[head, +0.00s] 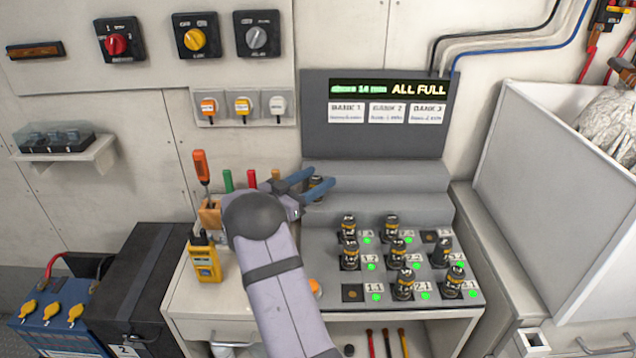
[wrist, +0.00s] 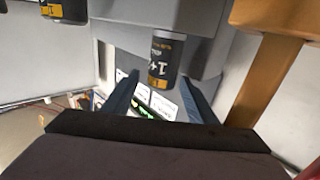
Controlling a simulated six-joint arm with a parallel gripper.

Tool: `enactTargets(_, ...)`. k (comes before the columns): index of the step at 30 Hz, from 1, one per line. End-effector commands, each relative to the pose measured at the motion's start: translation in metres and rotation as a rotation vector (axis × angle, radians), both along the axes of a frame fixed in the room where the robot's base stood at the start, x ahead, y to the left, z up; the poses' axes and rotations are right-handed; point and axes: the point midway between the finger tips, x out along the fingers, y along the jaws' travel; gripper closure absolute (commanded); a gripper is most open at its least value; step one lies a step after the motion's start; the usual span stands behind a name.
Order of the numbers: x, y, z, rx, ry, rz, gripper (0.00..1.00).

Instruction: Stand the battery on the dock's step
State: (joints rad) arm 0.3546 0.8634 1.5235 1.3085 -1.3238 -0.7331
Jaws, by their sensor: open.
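The grey dock (head: 375,208) has raised steps behind its sockets and a display panel reading ALL FULL. A black battery with an orange band (head: 317,184) is at the left end of the dock's step. In the wrist view the battery (wrist: 164,58) looks upright, its label upside down. My gripper (head: 322,178) is open, with one blue finger on each side of the battery. In the wrist view the fingers (wrist: 161,78) show a gap around its lower part. I cannot tell whether the battery's base rests fully on the step.
Several batteries (head: 404,284) stand in dock sockets with green lights; socket 1.1 (head: 352,292) is empty, and another at the back right (head: 429,236) looks empty. A tool holder with a screwdriver (head: 201,167) and a yellow meter (head: 205,258) stand left of my arm. A white bin (head: 530,150) stands right.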

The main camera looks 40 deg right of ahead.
Motion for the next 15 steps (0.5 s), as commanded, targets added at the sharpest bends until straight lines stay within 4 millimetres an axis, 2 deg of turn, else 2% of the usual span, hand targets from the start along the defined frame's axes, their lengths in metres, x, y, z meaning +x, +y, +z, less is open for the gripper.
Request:
enactTargets(9,-0.005,-0.001,0.06,-0.017,-0.021,-0.012,0.48)
enactTargets(15,-0.007,-0.002,0.086,-0.023,-0.023,-0.016,0.48)
